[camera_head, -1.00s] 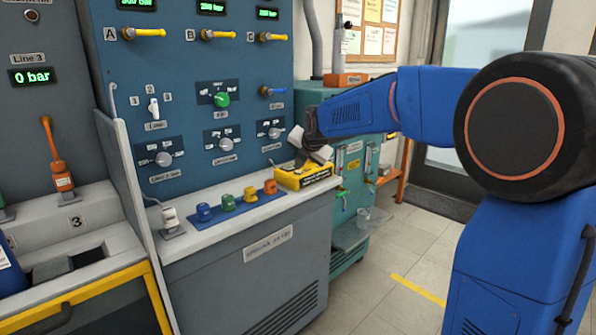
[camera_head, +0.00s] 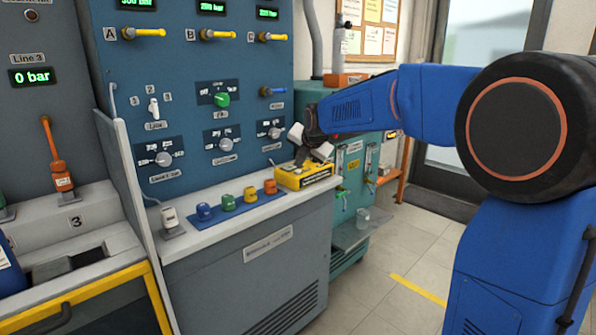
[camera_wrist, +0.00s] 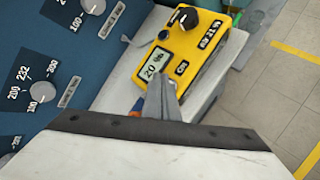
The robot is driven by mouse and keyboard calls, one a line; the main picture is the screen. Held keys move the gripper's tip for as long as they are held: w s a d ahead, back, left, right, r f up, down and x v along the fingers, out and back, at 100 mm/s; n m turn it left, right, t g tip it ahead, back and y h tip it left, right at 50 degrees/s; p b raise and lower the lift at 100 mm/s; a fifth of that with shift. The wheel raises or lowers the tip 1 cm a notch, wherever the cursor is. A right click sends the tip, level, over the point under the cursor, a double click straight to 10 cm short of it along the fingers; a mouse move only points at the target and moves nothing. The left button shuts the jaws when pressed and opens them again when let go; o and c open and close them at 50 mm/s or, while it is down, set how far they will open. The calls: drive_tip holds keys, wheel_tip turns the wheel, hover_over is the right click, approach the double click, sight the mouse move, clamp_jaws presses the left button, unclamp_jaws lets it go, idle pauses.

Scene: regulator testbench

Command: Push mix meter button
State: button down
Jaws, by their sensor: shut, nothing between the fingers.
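The mix meter is a yellow box (camera_head: 306,178) on the right end of the light bench top. In the wrist view the meter (camera_wrist: 190,45) shows a lit display (camera_wrist: 154,64) reading about 20 %, a black knob (camera_wrist: 187,18) and small dark labels. My gripper (camera_head: 301,163) is just above the meter, pointing down. In the wrist view my gripper's fingers (camera_wrist: 162,82) are together and empty, over the meter's near edge, just below the display. They cover part of the front face; I cannot make out the button or whether the fingertips touch the meter.
A panel (camera_head: 200,90) with dials and yellow-handled valves rises behind. A teal cabinet (camera_head: 352,180) stands to the right. The floor (camera_head: 400,260) at right is clear.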

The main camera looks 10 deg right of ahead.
drive_tip(key=shift+r, duration=2.95)
drive_tip(key=m+g, duration=0.1)
drive_tip(key=m, duration=0.6)
approach(300, 175)
drive_tip(key=s+d+r, duration=0.1)
drive_tip(key=s+d, duration=0.1)
drive_tip(key=s, duration=0.5)
drive_tip(key=s+d+f+m+g, duration=0.15)
drive_tip(key=s+f+m, duration=0.25)
drive_tip(key=s+m, duration=0.7)
drive_tip(key=s+d+f+m+g, duration=0.1)
drive_tip(key=s+f+m, duration=0.4)
drive_tip(key=s, duration=0.7)
drive_tip(key=s+d+f+m+g+h, duration=0.1)
drive_tip(key=s+f+m, duration=0.4)
drive_tip(key=s+f, duration=0.3)
drive_tip(key=s, duration=0.4)
drive_tip(key=shift+s+d+f, duration=0.2)
drive_tip(key=shift+s+f, duration=0.1)
drive_tip(key=shift+s, duration=0.1)
drive_tip(key=shift+w, duration=0.1)
